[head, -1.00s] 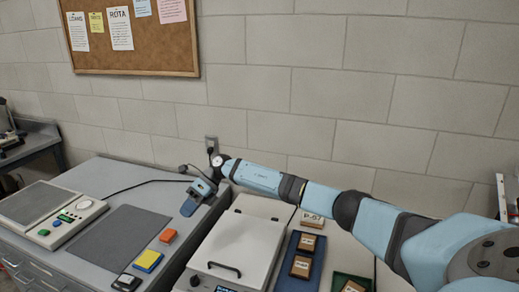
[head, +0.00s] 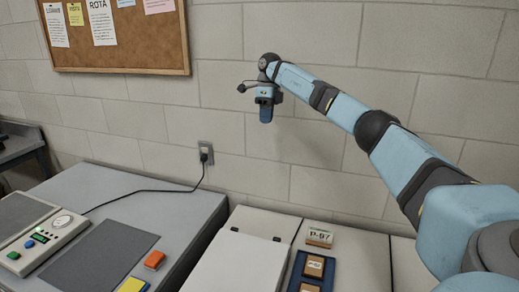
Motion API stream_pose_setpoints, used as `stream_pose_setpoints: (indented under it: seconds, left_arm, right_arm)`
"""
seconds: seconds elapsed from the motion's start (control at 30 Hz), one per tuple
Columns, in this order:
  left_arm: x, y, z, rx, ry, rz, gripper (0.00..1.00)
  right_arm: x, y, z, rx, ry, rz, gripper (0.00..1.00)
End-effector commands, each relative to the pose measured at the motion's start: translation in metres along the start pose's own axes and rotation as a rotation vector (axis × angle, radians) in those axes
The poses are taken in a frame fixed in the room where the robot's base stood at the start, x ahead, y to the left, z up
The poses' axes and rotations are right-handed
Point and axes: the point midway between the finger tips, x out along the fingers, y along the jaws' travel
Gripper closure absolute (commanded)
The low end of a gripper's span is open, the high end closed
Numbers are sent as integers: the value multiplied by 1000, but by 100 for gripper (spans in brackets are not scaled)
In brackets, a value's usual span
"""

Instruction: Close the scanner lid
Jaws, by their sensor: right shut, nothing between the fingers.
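The scanner has a pale, flat lid (head: 238,262) that lies level at the bottom middle of the head view. Its front part, where a dark handle showed earlier, is cut off by the lower picture edge. My right gripper (head: 266,114) is raised well above and behind the lid, in front of the wall. Its fingers point down and are shut with nothing between them. It touches nothing. My left gripper is not in view.
A blue tray (head: 293,271) with labelled boxes (head: 314,266) lies right of the lid, with a P-97 block (head: 320,237) behind it. On the left bench are a dark mat (head: 100,258), orange block (head: 154,260), yellow block (head: 133,285) and scale (head: 45,238). A cable runs to a wall socket (head: 205,150).

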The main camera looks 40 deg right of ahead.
Motion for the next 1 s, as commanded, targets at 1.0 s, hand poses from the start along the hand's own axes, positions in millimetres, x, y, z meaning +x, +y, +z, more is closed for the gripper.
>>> stream_pose_setpoints:
  seconds: [1.0]
  left_arm:
    - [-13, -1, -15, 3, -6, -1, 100]
  right_arm:
    - [121, 32, 0, 1, 0, -1, 100]
